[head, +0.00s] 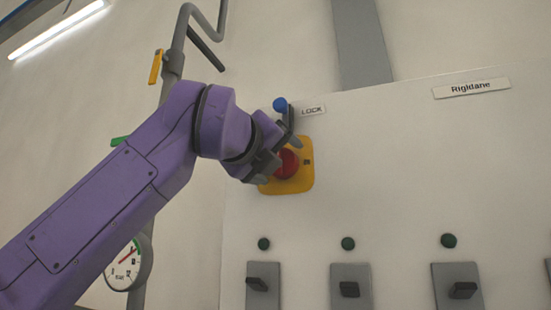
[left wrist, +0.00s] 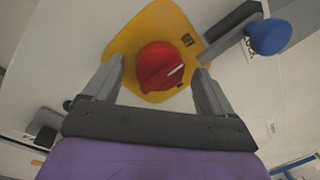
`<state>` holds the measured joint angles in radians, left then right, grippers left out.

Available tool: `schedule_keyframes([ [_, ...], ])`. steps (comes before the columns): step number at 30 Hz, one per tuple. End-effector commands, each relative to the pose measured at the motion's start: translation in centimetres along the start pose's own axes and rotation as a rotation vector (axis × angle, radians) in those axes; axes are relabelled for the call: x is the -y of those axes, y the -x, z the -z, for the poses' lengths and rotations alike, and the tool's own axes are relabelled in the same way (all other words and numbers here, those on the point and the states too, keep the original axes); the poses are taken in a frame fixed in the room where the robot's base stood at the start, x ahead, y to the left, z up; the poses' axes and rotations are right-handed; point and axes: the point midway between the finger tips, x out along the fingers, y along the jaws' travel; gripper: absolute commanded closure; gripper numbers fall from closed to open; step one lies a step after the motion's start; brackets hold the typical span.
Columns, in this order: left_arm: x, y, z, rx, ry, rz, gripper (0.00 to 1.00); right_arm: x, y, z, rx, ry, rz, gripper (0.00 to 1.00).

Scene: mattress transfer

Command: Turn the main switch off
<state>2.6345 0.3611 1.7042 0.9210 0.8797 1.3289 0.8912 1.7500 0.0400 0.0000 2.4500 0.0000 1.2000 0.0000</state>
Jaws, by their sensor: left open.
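The main switch is a red knob (head: 287,163) on a yellow plate (head: 301,181) on the white panel. In the left wrist view the red knob (left wrist: 158,66) with a pale mark on its face sits on the yellow plate (left wrist: 128,38). My left gripper (head: 275,160) is at the switch. In the left wrist view its two fingers (left wrist: 157,82) are open, one on each side of the knob; I cannot tell whether they touch it. A grey lever with a blue ball (head: 280,104) stands by the LOCK label (head: 312,110); the ball shows in the left wrist view (left wrist: 270,37).
Below on the white panel (head: 400,170) are several green buttons (head: 348,243) above black handles on grey plates (head: 350,290). A Rigidane label (head: 472,88) is at upper right. A pipe with a gauge (head: 128,263) and a yellow handle (head: 155,66) runs up at left.

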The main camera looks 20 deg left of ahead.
Motion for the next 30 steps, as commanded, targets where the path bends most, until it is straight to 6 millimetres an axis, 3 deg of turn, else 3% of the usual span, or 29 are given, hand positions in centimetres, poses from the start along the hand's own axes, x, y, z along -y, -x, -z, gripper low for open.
schedule_keyframes([
  [4, -0.2, 1.9, 0.2, 0.003, -0.001, 0.003, 0.15, 0.1, -1.0, -0.4, 0.000, 0.000, 0.000, 0.57],
  [12, -0.2, 8.2, 0.2, 0.004, -0.001, 0.003, 0.15, 0.3, -3.1, -1.3, 0.000, 0.000, 0.000, 0.57],
  [15, -0.1, 9.7, 0.1, 0.002, 0.000, 0.002, 0.15, 0.3, -3.4, -1.4, 0.000, 0.000, 0.000, 0.57],
  [30, 0.0, 10.5, 0.0, 0.000, 0.000, 0.000, 0.15, 0.3, -3.4, -1.4, 0.000, 0.000, 0.000, 0.57],
])
